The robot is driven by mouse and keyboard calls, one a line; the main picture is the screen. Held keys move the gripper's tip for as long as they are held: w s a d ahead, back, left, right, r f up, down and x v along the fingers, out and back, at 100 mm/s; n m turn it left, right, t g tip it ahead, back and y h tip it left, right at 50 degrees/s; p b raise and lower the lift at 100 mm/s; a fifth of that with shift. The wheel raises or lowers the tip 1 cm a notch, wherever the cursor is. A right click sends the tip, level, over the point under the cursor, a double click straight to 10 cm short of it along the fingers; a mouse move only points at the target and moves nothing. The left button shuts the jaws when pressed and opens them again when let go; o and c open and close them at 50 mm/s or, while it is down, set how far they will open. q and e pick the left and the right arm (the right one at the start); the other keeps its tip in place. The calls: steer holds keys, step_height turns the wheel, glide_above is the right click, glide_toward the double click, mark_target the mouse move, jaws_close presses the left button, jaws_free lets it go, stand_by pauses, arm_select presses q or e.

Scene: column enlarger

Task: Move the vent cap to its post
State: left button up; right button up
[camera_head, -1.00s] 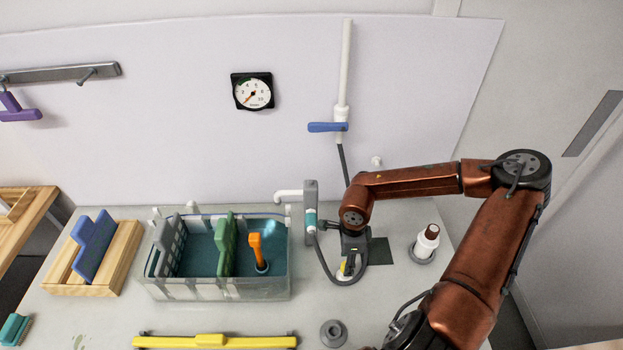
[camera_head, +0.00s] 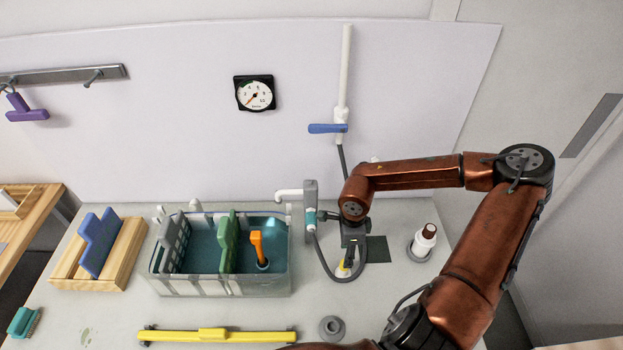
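My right gripper (camera_head: 347,262) points down over the bench, left of a dark square patch. A small white and yellow piece (camera_head: 342,271) shows at its fingertips, beside a looping grey hose. The fingers are too small and dark to tell whether they are shut on it. I cannot tell for sure which thing is the vent cap or which is its post. A grey round piece with a central hole (camera_head: 332,328) sits at the front of the bench. A white cylinder with a brown top (camera_head: 426,238) stands in a grey ring at the right. My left gripper is out of view.
A clear basin (camera_head: 220,286) with a green plate and orange handle stands left of the gripper. A wooden rack (camera_head: 122,262) holds a blue plate. A yellow bar (camera_head: 215,335) lies in front. A white pipe with a blue lever (camera_head: 327,128) is on the wall.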

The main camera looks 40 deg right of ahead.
steer(key=shift+r+p, duration=0.7)
steer(key=shift+r, duration=0.45)
step_height(320, 180, up, 12)
stand_by(0.3)
